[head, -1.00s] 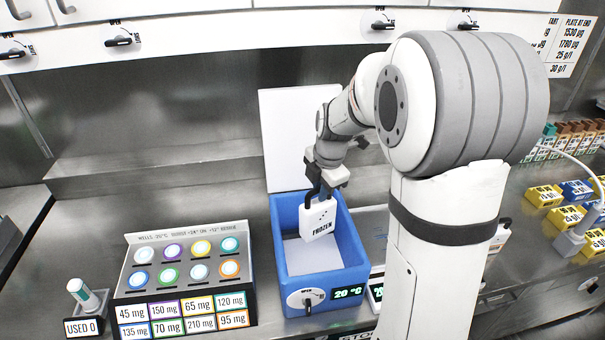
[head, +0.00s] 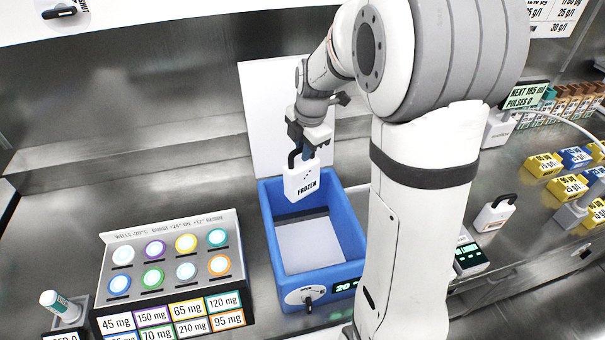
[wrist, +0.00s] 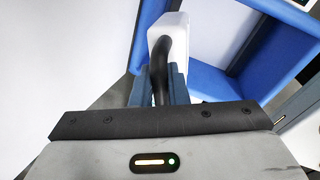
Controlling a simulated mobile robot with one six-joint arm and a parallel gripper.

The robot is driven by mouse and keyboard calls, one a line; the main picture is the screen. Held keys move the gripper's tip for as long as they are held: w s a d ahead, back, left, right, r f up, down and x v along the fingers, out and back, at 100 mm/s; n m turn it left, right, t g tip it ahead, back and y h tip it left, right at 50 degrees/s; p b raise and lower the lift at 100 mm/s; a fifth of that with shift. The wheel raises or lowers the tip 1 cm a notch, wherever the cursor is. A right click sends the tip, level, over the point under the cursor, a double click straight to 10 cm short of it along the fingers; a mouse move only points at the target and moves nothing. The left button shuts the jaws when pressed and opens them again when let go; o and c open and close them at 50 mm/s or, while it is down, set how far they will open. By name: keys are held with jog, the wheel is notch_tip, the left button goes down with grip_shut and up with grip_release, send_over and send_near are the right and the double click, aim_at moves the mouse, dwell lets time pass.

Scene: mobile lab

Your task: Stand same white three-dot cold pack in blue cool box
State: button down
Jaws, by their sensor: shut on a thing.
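The white cold pack (head: 302,181) is marked FROZEN with small dots above the word, and has a black loop handle. My gripper (head: 308,150) is shut on this handle, and the pack hangs roughly upright at the rear of the blue cool box (head: 356,232). Its lower part overlaps the back of the box in the head view; I cannot tell whether it is below the rim. In the wrist view, my gripper (wrist: 160,88) holds the black handle (wrist: 162,65), with the white pack (wrist: 172,30) beside the blue wall (wrist: 222,45).
The box's pale floor looks empty. A white lid-like panel (head: 258,110) stands behind it. A well rack (head: 170,265) is at left. Another white pack with a black handle (head: 494,214) sits at right, near yellow and blue blocks (head: 543,164).

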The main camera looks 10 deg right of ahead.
aim_at(304, 191)
jog(key=shift+f+b, duration=0.4)
jog(key=shift+f, duration=0.15)
notch_tip(304, 191, down, 8)
jog(key=b, duration=0.7)
jog(key=shift+r+b, duration=0.1)
jog(key=shift+b, duration=0.25)
jog(key=shift+f+b, duration=1.8)
jog(key=shift+f, duration=1.5)
jog(key=shift+f+b, duration=0.5)
jog(key=shift+f, duration=0.1)
jog(key=c, duration=1.3)
grip_release()
jog(key=shift+c, duration=0.2)
